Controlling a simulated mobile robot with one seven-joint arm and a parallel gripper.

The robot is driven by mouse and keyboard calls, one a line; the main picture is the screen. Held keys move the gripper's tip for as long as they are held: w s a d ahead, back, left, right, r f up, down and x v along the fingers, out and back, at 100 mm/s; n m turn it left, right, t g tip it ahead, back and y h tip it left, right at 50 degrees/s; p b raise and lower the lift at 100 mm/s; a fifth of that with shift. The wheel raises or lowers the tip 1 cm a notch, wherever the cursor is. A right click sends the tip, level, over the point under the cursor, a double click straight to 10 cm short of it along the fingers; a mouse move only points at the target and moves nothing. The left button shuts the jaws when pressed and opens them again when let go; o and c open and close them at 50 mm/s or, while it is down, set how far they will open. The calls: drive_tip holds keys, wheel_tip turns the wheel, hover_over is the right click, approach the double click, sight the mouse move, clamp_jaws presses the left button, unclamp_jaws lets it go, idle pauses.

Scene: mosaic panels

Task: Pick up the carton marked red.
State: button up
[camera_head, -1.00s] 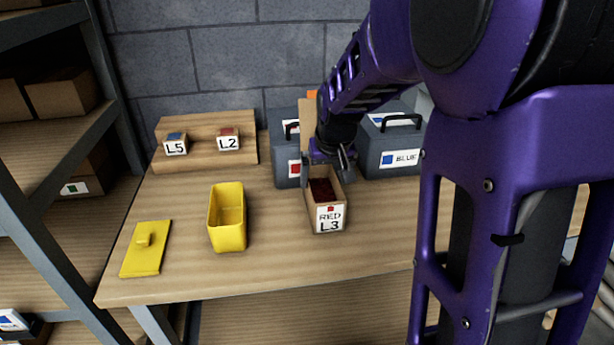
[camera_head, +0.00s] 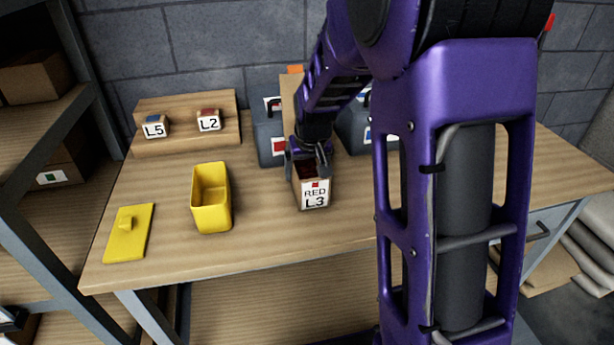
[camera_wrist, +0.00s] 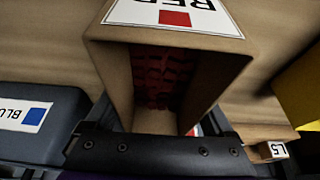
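The carton marked RED L3 (camera_head: 315,196) is an open-topped brown box with a white label and red square. It stands upright on the workbench (camera_head: 262,235). Dark red contents show inside it; in the wrist view the carton (camera_wrist: 112,75) opens towards the camera. My gripper (camera_head: 307,168) is at the carton's top, pointing down, with a finger beside each side wall. The fingers look spread about the carton's width. Whether they touch the walls is not clear. My wrist hides the carton's back part.
A yellow bin (camera_head: 211,200) and yellow lid (camera_head: 129,233) lie to the left. Small boxes L5 (camera_head: 154,127) and L2 (camera_head: 208,120) sit on a wooden step. Grey cases stand behind the carton; the blue-marked case (camera_wrist: 40,125) is close in the wrist view. Bench front is clear.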

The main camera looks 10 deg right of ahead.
clamp_jaws()
drive_tip(key=shift+w+r, duration=0.1)
drive_tip(key=shift+r, duration=0.05)
